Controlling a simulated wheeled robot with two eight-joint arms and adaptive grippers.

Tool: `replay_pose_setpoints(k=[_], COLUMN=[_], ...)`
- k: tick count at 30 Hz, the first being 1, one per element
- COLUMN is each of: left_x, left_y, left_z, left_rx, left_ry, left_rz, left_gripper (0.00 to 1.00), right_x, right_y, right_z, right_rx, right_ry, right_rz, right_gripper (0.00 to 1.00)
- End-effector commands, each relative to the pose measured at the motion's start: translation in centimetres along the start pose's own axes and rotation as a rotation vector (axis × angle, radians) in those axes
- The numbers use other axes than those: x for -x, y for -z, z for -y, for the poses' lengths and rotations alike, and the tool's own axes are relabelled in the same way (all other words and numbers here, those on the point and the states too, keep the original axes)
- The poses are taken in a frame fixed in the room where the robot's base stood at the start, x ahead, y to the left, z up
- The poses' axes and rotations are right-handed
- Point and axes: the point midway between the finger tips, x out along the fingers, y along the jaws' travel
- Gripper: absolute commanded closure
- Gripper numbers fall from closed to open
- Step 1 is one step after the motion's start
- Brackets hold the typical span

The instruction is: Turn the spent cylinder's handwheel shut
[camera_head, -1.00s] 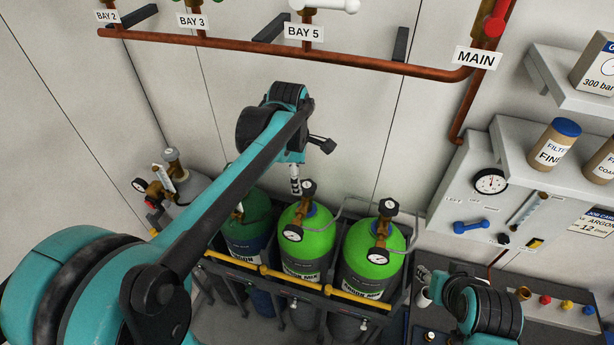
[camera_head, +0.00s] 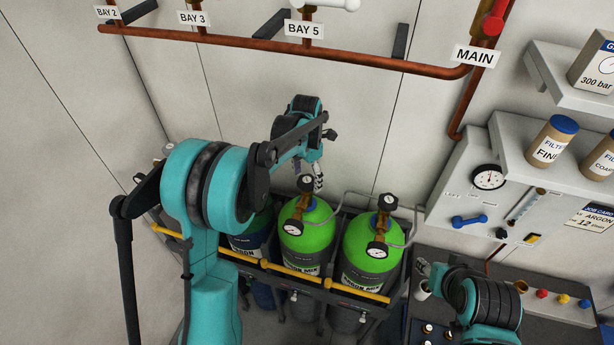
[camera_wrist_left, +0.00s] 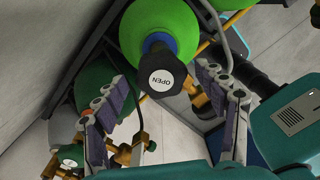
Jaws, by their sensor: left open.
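Two bright green cylinders stand in the rack, the left one (camera_head: 306,238) and the right one (camera_head: 372,245). Each has a brass valve, a round gauge and a black handwheel on top. The left one's handwheel (camera_head: 306,184) shows in the left wrist view as a black cap marked OPEN (camera_wrist_left: 163,80). My left gripper (camera_head: 319,182) is open, just above and right of that handwheel in the head view. In the wrist view its fingers stand on either side of the wheel, apart from it. My right gripper (camera_head: 427,280) is small at the lower right; its jaws are unclear. Nothing legible marks a cylinder as spent.
A dark green cylinder (camera_head: 250,242) is partly hidden behind my left arm. A yellow rail (camera_head: 290,272) runs along the rack's front. A copper pipe (camera_head: 260,45) crosses the wall above. A panel with a gauge (camera_head: 488,177) and a shelf with canisters are at the right.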

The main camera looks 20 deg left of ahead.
Motion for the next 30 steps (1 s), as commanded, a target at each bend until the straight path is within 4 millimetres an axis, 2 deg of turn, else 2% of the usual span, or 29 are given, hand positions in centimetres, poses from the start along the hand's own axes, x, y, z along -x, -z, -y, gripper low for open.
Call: replay_pose_setpoints(k=[9, 11, 15, 23, 30], left_x=[-0.48, -0.47, -0.46, -0.5, -0.65], left_y=[0.01, 0.01, 0.01, 0.01, 0.03], left_z=[0.01, 0.01, 0.01, 0.01, 0.02], left_rx=[-0.001, -0.001, -0.001, -0.01, -0.095], left_ry=[0.0, 0.0, 0.0, 0.0, 0.0], left_rz=[0.0, 0.0, 0.0, 0.0, -0.001], left_gripper=[0.28, 0.42, 0.78, 0.78, 0.78], right_x=[0.05, 0.05, 0.05, -0.06, -0.81], right_y=[0.03, 0.03, 0.03, -0.05, -0.59], right_z=[0.0, 0.0, 0.0, 0.0, 0.0], right_rx=[0.0, 0.0, 0.0, 0.0, 0.0], right_ry=[0.0, 0.0, 0.0, 0.0, 0.0], right_rz=[0.0, 0.0, 0.0, 0.0, 0.0], right_gripper=[0.6, 0.6, 0.6, 0.6, 0.6])
